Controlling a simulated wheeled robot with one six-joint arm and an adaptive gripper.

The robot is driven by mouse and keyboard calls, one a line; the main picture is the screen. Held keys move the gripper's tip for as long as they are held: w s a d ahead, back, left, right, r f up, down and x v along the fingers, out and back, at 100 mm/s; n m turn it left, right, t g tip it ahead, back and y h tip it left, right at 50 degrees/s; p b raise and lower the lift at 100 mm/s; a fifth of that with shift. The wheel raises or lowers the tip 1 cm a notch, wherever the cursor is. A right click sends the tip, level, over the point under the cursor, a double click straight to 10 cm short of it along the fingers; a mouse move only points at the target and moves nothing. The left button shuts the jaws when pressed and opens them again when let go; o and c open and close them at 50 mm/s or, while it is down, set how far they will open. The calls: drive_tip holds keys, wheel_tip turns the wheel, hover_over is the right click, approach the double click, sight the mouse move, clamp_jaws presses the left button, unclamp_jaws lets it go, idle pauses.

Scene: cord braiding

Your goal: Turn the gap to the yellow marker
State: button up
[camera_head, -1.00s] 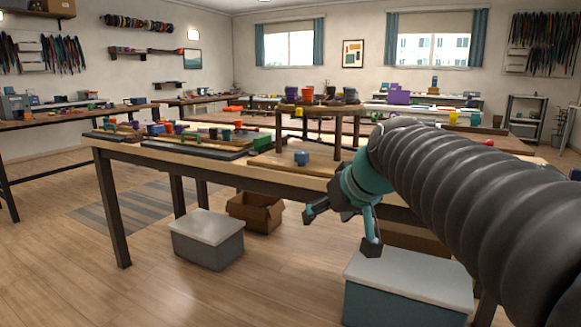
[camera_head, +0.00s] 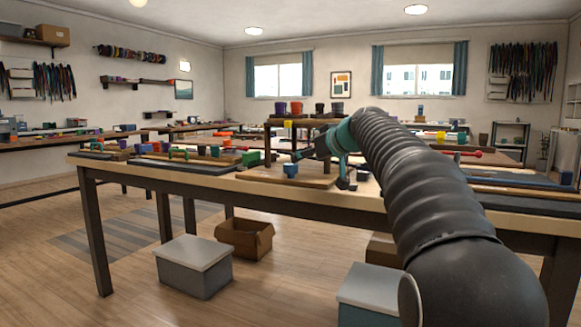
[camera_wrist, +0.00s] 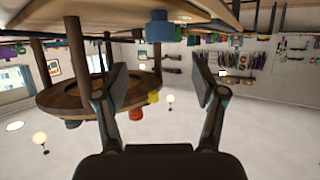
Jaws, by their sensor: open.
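A round wooden stand (camera_head: 305,121) stands on the near table, with purple, red and black cups along its top. In the wrist view, which looks upside down, the stand's disc (camera_wrist: 60,97) is at the left. A red cup (camera_wrist: 136,115) and a yellow piece (camera_wrist: 153,97) show at its edge; I cannot tell whether the yellow piece is the marker. I cannot make out the gap. My gripper (camera_head: 323,167) is open and empty over the table, close to the stand; its spread fingers also show in the wrist view (camera_wrist: 160,82).
A blue block (camera_head: 291,170) sits on a wooden board in front of the stand, beside my gripper. Trays with small coloured items lie on the table's left part (camera_head: 190,157). A grey lidded box (camera_head: 193,265) and a cardboard box (camera_head: 245,238) stand on the floor.

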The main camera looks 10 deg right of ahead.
sight(291, 164)
drive_tip(key=x, duration=0.9)
drive_tip(key=shift+w+a+f+p, duration=0.1)
drive_tip(key=shift+w+a+p, duration=0.05)
drive_tip(key=shift+w+p, duration=0.15)
drive_tip(key=c, duration=1.2)
